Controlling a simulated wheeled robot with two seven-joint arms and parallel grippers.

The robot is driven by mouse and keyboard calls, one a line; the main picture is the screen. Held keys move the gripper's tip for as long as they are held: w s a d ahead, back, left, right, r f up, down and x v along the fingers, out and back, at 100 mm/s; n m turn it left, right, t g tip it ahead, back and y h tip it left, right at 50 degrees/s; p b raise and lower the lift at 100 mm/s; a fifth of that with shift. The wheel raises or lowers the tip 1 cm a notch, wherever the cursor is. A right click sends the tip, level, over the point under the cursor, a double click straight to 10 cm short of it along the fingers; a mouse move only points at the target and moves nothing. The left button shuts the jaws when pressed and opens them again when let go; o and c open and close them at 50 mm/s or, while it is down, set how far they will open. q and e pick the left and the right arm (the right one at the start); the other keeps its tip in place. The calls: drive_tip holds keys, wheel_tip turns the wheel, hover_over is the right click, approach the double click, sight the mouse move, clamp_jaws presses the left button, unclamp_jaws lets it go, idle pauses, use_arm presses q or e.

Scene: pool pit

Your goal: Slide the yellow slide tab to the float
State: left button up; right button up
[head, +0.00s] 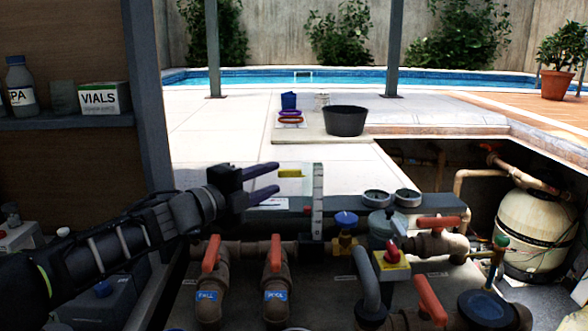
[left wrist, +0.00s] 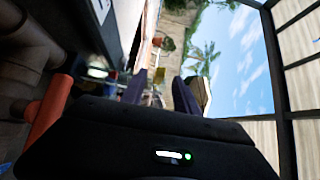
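The yellow slide tab (head: 291,173) is a small bright bar beside an upright strip with scale marks (head: 318,188), which looks like a flow gauge. I cannot make out the float clearly; a red part (head: 317,222) shows low on the gauge. My left gripper (head: 278,180) is open, its two purple fingers apart and pointing right. The upper fingertip is close to the tab's left end; I cannot tell if they touch. In the left wrist view the fingers (left wrist: 158,92) are also apart, with a small yellow patch between them. My right gripper is not in view.
Pipes with red-handled valves (head: 211,254) stand below and right of my left gripper. Round gauges (head: 376,197) and a red button on a yellow box (head: 391,258) are to the right. A black bucket (head: 345,121) stands behind. A shelf (head: 60,123) is at left.

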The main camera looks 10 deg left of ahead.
sight(293, 170)
use_arm(q)
drive_tip(key=x, duration=0.7)
drive_tip(key=shift+w+d+p, duration=0.2)
drive_tip(key=shift+w+p, duration=0.15)
drive_tip(key=shift+c, duration=0.5)
clamp_jaws()
idle(0.6)
